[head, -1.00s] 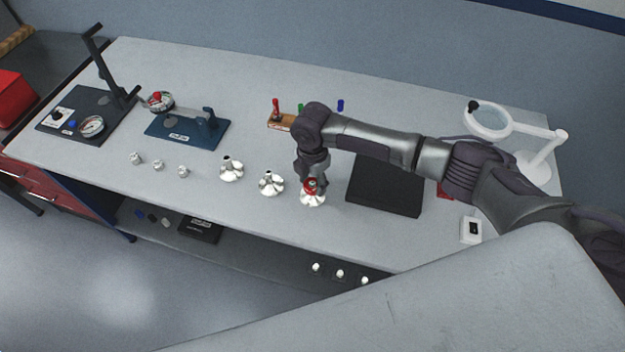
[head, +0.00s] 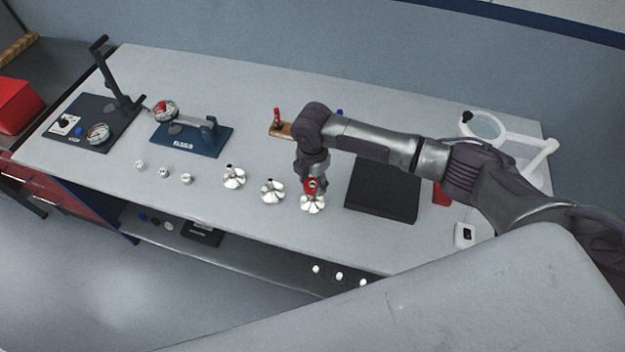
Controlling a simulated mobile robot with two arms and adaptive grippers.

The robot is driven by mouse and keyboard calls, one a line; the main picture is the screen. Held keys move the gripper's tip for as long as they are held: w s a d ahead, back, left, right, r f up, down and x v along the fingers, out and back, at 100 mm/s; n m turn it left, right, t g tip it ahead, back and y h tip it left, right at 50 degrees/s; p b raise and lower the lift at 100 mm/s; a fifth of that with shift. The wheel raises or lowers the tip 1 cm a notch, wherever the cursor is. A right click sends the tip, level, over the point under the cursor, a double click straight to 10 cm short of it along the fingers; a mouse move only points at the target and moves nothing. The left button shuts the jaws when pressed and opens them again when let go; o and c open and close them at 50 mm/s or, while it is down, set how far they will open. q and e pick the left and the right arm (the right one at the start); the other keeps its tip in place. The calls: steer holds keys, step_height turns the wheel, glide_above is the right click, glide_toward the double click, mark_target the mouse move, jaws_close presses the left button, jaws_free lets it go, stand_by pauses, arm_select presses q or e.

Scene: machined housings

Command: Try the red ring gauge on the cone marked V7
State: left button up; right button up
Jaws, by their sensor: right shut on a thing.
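My right gripper (head: 311,184) points down over the rightmost of three silver finned housings (head: 312,204) on the bench. It is shut on a red piece, which looks like the red ring gauge (head: 309,187), just above or at the housing's top. I cannot tell whether the ring touches the housing or sits around its cone. My left gripper is not in view.
A black pad (head: 382,192) lies right of the gripper. A wooden stand (head: 281,129) with a red peg is behind it, partly hidden by my arm. Three small silver parts (head: 163,172), a blue fixture (head: 188,139) and a dark gauge stand (head: 92,120) are left. A magnifier lamp (head: 487,128) stands right.

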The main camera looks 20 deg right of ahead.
steer(key=shift+r+p, duration=0.85)
steer(key=shift+r, duration=0.3)
steer(key=shift+r, duration=2.5)
